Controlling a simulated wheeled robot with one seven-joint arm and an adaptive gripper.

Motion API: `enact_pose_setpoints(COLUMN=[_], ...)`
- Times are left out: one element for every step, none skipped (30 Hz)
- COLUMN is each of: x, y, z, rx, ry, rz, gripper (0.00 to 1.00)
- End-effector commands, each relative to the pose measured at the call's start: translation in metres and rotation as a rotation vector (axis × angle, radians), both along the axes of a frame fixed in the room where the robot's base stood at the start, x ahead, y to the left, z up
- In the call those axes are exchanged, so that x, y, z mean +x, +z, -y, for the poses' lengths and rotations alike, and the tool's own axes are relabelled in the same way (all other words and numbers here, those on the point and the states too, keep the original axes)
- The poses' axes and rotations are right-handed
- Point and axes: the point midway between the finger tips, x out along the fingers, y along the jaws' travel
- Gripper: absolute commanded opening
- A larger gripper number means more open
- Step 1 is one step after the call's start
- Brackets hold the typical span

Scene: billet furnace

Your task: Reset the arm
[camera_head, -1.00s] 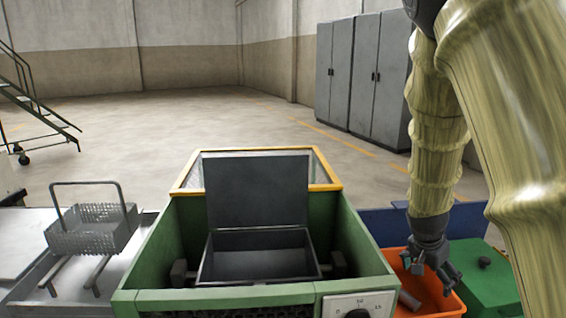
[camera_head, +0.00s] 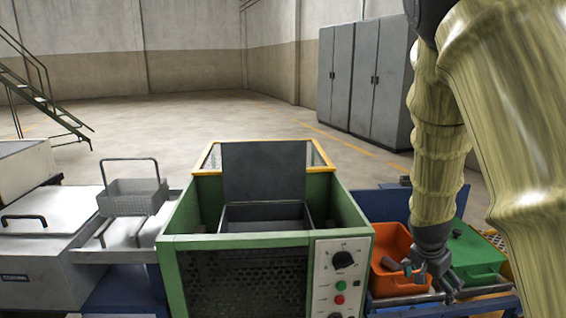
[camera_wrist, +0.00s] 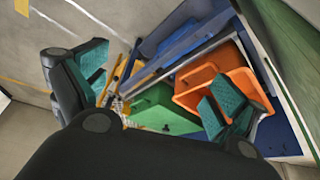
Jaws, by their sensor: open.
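My gripper (camera_head: 436,277) hangs at the lower right in the head view, in front of the orange bin and the green-lidded box. Its jaws are open, and I see nothing between them. In the wrist view my gripper's fingers (camera_wrist: 160,95) are spread wide, with the bins beyond them. My arm comes down in a yellowish cover at the right of the head view.
An orange bin (camera_head: 386,244) and a green box (camera_head: 480,252) stand on a blue bench. The green furnace (camera_head: 180,235) has its grey lid (camera_head: 263,172) raised. A wire basket (camera_head: 150,197) stands at left. Grey cabinets (camera_head: 375,75) are behind; open floor lies between.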

Motion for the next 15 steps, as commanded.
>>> enact_pose_setpoints(x=[-0.003, -0.004, -0.005, -0.007, -0.008, -0.01, -0.012, -0.014, -0.017, -0.019, -0.022, -0.025, -0.029, -0.032, -0.037], y=[-0.01, -0.014, -0.02, -0.024, -0.03, -0.037, -0.042, -0.048, -0.056, -0.063, -0.069, -0.078, -0.086, -0.094, -0.106], z=[-0.002, -0.003, -0.004, -0.005, -0.007, -0.008, -0.009, -0.011, -0.013, -0.015, -0.017, -0.02, -0.022, -0.024, -0.027], rx=[0.003, 0.004, 0.005, 0.007, 0.008, 0.01, 0.011, 0.013, 0.016, 0.018, 0.02, 0.023, 0.025, 0.027, 0.032], ry=[0.012, 0.021, 0.032, 0.04, 0.05, 0.064, 0.072, 0.084, 0.1, 0.111, 0.124, 0.141, 0.155, 0.171, 0.193], rz=[-0.011, -0.015, -0.02, -0.023, -0.029, -0.034, -0.039, -0.044, -0.051, -0.058, -0.064, -0.07, -0.078, -0.084, -0.095], gripper=[0.96, 0.96, 0.96, 0.96, 0.96, 0.96, 0.96, 0.96, 0.96, 0.96, 0.96, 0.96, 0.96, 0.96, 0.96])
